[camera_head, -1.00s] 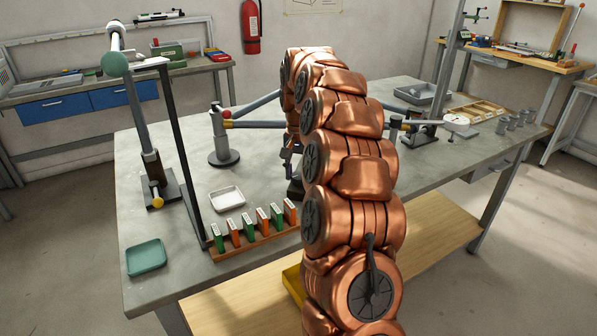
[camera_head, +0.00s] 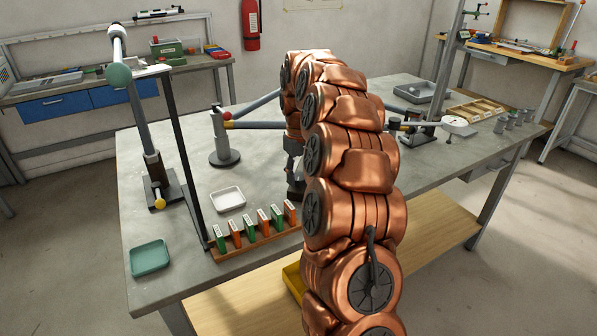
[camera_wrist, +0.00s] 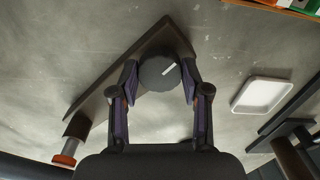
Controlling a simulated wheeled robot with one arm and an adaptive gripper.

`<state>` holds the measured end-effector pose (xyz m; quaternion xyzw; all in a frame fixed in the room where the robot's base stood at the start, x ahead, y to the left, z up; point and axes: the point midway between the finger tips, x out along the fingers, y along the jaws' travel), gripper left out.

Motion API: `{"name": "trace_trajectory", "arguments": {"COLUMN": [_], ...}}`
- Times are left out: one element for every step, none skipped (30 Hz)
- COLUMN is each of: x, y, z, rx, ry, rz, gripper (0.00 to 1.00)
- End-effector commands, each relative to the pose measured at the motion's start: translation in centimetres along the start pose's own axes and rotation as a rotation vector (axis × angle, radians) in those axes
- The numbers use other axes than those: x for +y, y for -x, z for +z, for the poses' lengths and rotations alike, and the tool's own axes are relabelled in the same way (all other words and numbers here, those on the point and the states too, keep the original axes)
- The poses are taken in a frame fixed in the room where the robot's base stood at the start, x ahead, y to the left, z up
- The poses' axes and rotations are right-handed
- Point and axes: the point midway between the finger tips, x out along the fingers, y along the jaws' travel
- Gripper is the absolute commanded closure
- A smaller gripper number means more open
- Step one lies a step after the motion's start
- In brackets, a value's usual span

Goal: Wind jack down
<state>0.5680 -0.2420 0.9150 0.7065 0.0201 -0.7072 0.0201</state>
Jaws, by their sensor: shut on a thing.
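In the wrist view a dark round knob (camera_wrist: 158,74) with a white mark on its top sits between the two fingers of my gripper (camera_wrist: 160,80), one finger on each side. The gripper is shut on the knob. Under the knob lies a long dark plate or arm (camera_wrist: 112,84), slanting from upper right to lower left. In the head view my copper arm hides most of the gripper and the knob. How high the jack stands cannot be told.
A grey table (camera_head: 180,272) carries a white tray (camera_head: 227,199), a rack of green and orange blocks (camera_head: 250,236) and a teal tray (camera_head: 150,257).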

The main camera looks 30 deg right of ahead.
Motion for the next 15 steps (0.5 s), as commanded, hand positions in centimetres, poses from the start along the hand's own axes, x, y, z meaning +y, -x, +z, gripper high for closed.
{"name": "trace_trajectory", "arguments": {"x": [-0.04, -0.04, -0.03, -0.03, -0.02, -0.02, -0.01, 0.00, 0.01, 0.02, 0.03, 0.05, 0.06, 0.06, 0.07], "y": [0.19, 0.20, 0.21, 0.22, 0.22, 0.23, 0.23, 0.24, 0.25, 0.25, 0.25, 0.25, 0.26, 0.25, 0.25], "z": [-0.05, -0.05, -0.07, -0.08, -0.09, -0.10, -0.11, -0.12, -0.13, -0.13, -0.13, -0.14, -0.14, -0.15, -0.14], "rx": [0.001, 0.002, 0.002, 0.002, 0.003, 0.003, 0.004, 0.004, 0.004, 0.005, 0.005, 0.005, 0.005, 0.005, 0.005], "ry": [0.044, 0.073, 0.111, 0.139, 0.167, 0.205, 0.232, 0.259, 0.294, 0.320, 0.346, 0.378, 0.401, 0.423, 0.451], "rz": [0.000, 0.000, 0.000, 0.000, 0.001, 0.001, 0.001, 0.002, 0.002, 0.002, 0.003, 0.003, 0.003, 0.003, 0.003], "gripper": [0.88, 0.88, 0.88, 0.88, 0.88, 0.88, 0.88, 0.88, 0.88, 0.88, 0.88, 0.88, 0.88, 0.88, 0.88]}}
